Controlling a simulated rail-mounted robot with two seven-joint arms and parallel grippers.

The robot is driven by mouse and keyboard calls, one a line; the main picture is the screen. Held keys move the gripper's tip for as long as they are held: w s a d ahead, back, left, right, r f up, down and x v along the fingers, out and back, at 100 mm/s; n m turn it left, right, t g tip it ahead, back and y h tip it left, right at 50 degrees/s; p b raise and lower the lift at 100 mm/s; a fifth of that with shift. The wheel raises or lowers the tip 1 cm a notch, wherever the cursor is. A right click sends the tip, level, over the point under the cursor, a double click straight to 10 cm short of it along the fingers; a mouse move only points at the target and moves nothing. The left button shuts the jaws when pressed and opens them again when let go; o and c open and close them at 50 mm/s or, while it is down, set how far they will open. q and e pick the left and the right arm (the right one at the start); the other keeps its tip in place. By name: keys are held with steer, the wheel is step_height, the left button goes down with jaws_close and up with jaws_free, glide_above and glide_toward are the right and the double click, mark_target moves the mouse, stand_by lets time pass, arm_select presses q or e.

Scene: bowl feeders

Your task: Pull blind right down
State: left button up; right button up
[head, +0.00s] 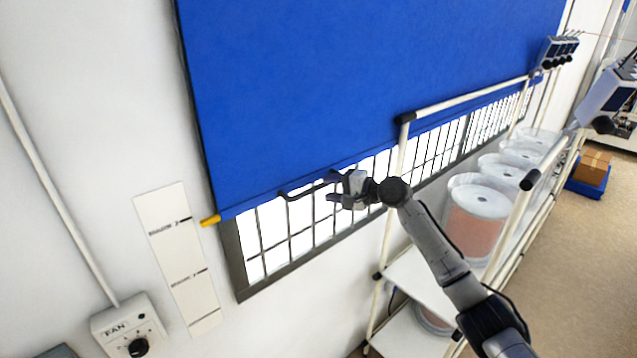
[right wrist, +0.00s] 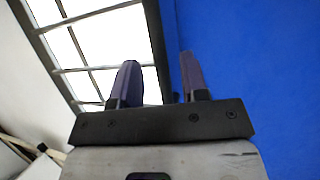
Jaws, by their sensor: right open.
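The blue blind (head: 350,80) hangs over a barred window, with bright panes showing below its lower edge. It also fills the right of the right wrist view (right wrist: 260,60). A dark handle (head: 305,189) is on the blind's bottom bar, and a yellow tip (head: 210,220) marks the bar's left end. My right gripper (head: 333,187) is open at the right end of the handle. In the right wrist view its two fingers (right wrist: 159,84) are apart, with the blind's edge between them. Whether they touch the handle is unclear. My left gripper is not in view.
A white strip with dark marks (head: 178,260) is on the wall at left, above a FAN dial box (head: 130,328). A pipe-frame rack (head: 465,97) with several clear bowls (head: 478,215) stands at right. A cardboard box (head: 593,167) sits in a blue bin behind.

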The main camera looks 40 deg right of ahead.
mark_target(321, 188)
steer(key=shift+p+x, duration=0.4)
steer(key=shift+x, duration=1.6)
jaws_close()
